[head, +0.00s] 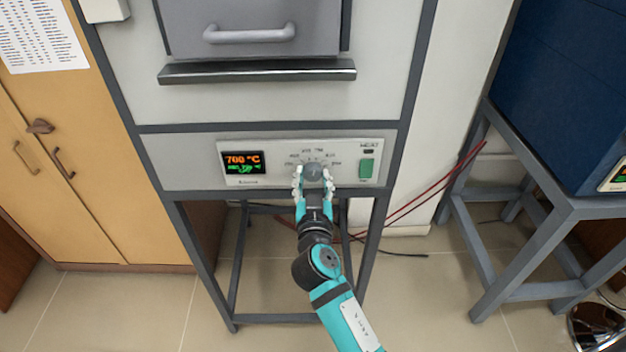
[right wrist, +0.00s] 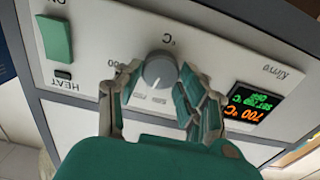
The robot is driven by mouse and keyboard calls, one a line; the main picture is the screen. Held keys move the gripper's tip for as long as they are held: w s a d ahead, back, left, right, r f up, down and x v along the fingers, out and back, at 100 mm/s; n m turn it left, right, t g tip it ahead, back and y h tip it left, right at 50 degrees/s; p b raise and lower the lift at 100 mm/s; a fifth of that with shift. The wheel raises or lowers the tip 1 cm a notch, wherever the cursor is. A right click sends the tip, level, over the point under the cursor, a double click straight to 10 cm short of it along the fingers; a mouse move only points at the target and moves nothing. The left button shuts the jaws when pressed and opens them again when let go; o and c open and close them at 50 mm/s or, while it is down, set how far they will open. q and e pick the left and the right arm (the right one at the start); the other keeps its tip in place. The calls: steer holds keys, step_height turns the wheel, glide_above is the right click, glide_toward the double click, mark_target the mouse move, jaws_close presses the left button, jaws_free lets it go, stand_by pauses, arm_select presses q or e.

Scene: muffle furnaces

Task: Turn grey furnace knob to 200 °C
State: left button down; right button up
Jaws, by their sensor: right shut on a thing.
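The grey furnace (head: 260,105) stands ahead of me, with a white control panel (head: 206,150) low on its front. The round grey knob (head: 314,172) sits in the middle of the panel's dial marks. My right gripper (head: 313,178) is shut on the knob, one finger on each side. In the right wrist view the knob (right wrist: 160,70) shows between the two fingers of the gripper (right wrist: 155,88). The display (head: 243,162) reads 700 °C in orange, with a smaller green line below that is hard to read. My left gripper is not in view.
A green switch (head: 366,168) marked HEAT is right of the knob. The furnace door handle (head: 249,33) and a dark ledge (head: 257,71) are above. A wooden cabinet (head: 95,170) stands left, a blue furnace (head: 565,90) right. Red cables (head: 430,184) run behind the stand.

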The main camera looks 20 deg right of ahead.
steer(key=n, duration=0.8)
steer(key=shift+a+r+n, duration=0.1)
steer(key=shift+n, duration=0.2)
steer(key=n+p, duration=0.1)
steer(key=n, duration=0.3)
steer(key=shift+n, duration=0.3)
steer(key=shift+n+p, duration=0.6)
steer(key=shift+n, duration=1.4)
steer(key=o, duration=1.2)
steer(key=shift+f, duration=0.2)
steer(key=v, duration=1.2)
